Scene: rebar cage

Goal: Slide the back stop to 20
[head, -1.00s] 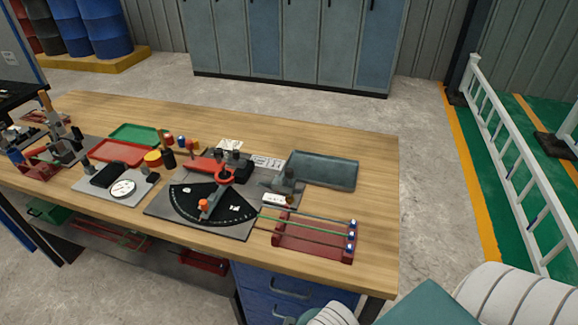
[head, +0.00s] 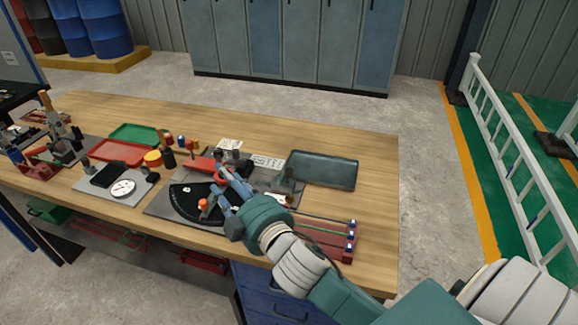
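The bending fixture stands on a grey base plate (head: 160,208) on the workbench. It has a black fan-shaped scale (head: 185,203) with small white marks, an orange knob (head: 203,204) and a red part (head: 202,164) behind. A grey block (head: 287,180) stands at the plate's right side. I cannot tell for sure which part is the back stop, and no number 20 is readable. My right gripper (head: 218,180) reaches over the fixture from the right. Its blue-grey fingers look spread, with no held thing visible, and they hide part of the fixture. My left gripper is not in view.
A red rack (head: 326,246) with long thin rods lies at the front right, partly behind my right arm. A dark grey tray (head: 323,171) lies behind it. Red (head: 118,152) and green (head: 138,134) trays and a dial gauge (head: 123,188) are left. The bench's back right is clear.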

